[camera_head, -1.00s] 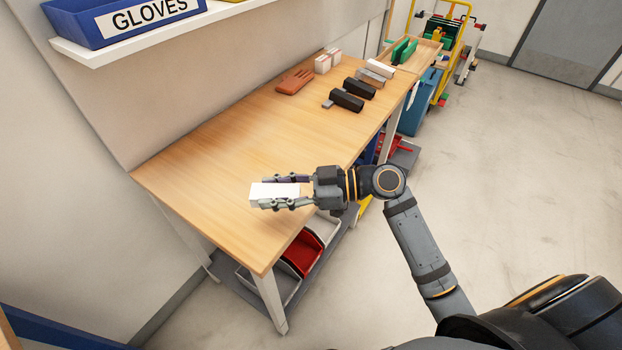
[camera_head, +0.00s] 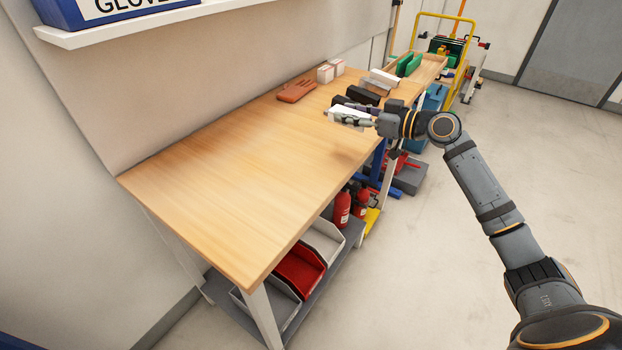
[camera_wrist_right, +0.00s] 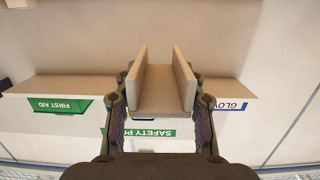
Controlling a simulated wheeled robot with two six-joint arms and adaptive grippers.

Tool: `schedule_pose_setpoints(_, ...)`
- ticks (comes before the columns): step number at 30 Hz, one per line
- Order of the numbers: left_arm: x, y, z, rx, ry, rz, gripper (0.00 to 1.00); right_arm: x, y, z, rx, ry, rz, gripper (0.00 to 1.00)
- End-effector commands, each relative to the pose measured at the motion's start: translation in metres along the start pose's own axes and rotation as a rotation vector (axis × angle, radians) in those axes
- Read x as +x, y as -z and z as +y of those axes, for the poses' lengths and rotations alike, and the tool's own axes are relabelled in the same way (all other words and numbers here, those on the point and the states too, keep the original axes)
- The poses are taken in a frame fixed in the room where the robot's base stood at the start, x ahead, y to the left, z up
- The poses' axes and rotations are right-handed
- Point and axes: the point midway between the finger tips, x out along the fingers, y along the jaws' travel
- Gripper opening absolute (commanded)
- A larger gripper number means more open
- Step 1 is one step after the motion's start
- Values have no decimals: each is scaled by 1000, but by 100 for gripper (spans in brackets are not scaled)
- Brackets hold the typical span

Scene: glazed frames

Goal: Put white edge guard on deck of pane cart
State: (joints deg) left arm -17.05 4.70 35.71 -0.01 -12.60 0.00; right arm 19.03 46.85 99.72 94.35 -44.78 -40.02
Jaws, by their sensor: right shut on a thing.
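My right gripper (camera_head: 352,117) is shut on the white edge guard (camera_head: 347,114) and holds it above the right part of the workbench. In the right wrist view the white edge guard (camera_wrist_right: 163,97) is a U-shaped channel with two upright walls, and the fingers of my right gripper (camera_wrist_right: 160,120) press on it from both sides. The yellow-framed cart (camera_head: 457,50) stands on the floor beyond the bench's far end. Its deck is mostly hidden by the things around it. My left gripper is not in view.
The wooden workbench (camera_head: 220,170) is clear at its near end. A brown glove (camera_head: 297,91), two small boxes (camera_head: 331,71), dark blocks (camera_head: 362,96) and a tray with green pieces (camera_head: 409,64) lie farther along. Bins and fire extinguishers (camera_head: 342,208) stand below. Open floor (camera_head: 540,150) lies right.

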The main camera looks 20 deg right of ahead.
Motion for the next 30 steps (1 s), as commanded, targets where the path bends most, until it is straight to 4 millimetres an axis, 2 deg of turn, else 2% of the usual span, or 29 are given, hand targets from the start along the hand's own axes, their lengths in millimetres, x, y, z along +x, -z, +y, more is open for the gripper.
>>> schedule_pose_setpoints(3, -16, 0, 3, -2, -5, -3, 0, 10, -8, -33, 4, 6, 1, 18)
schedule_pose_setpoints(8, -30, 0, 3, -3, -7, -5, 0, 24, -24, -74, 7, 6, 4, 18)
schedule_pose_setpoints(12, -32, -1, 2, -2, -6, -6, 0, 34, -54, -97, 10, 3, 2, 18)
schedule_pose_setpoints(18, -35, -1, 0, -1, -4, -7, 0, 43, -77, -114, 3, 2, 1, 18)
schedule_pose_setpoints(24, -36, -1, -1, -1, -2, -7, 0, 45, -84, -119, 3, 2, 0, 18)
schedule_pose_setpoints(30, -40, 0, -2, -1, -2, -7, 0, 50, -113, -122, 4, 2, -1, 18)
